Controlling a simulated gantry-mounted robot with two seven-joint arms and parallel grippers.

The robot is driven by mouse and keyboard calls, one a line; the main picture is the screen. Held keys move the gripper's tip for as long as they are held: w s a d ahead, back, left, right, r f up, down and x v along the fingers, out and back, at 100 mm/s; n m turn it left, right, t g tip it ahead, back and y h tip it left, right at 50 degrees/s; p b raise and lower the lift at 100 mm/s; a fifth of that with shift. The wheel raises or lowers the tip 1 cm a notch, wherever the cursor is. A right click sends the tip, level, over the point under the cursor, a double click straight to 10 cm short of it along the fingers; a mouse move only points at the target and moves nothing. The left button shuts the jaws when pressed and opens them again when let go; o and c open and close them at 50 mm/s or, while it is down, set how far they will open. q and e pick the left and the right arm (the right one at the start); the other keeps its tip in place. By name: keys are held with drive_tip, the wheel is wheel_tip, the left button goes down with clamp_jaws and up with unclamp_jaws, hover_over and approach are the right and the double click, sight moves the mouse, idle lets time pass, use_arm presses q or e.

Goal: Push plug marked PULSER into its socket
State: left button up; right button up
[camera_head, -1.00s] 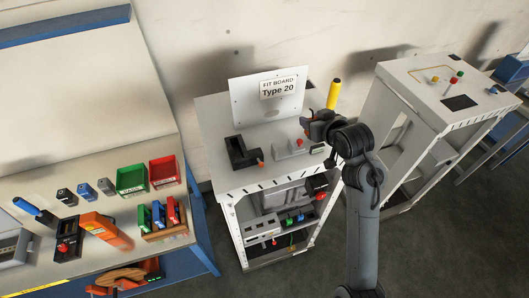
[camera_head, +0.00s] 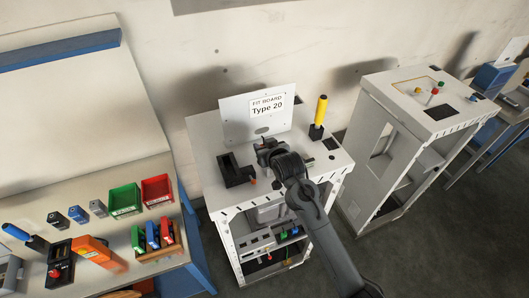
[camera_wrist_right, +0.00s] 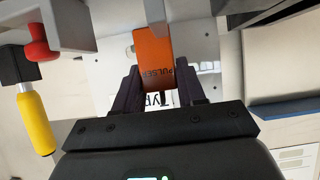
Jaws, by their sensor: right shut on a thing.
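The orange plug marked PULSER (camera_wrist_right: 154,60) is between the two dark fingers of my right gripper (camera_wrist_right: 160,88) in the right wrist view. Its far end meets or overlaps a grey part (camera_wrist_right: 153,12) at the top edge; I cannot tell if they touch. In the head view my right gripper (camera_head: 266,148) is low over the white cabinet top (camera_head: 205,133), just in front of the FIT BOARD Type 20 board (camera_head: 258,115). The plug is not clear there, and the gripper and arm cover the grey fixture. No socket can be made out. My left gripper is out of view.
A black bracket (camera_head: 233,171) stands left of the gripper. A yellow handle on a black base (camera_head: 321,112) stands to its right. A red knob (camera_wrist_right: 38,46) is close by in the right wrist view. Colored bins (camera_head: 157,190) are on the left bench.

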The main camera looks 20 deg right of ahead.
wheel_tip(320, 180, down, 3)
drive_tip(key=shift+r+p, duration=0.1)
drive_tip(key=shift+p, duration=0.25)
drive_tip(key=shift+f, duration=0.2)
drive_tip(key=shift+f, duration=0.1)
drive_tip(key=o, duration=0.8)
drive_tip(key=shift+c, duration=0.2)
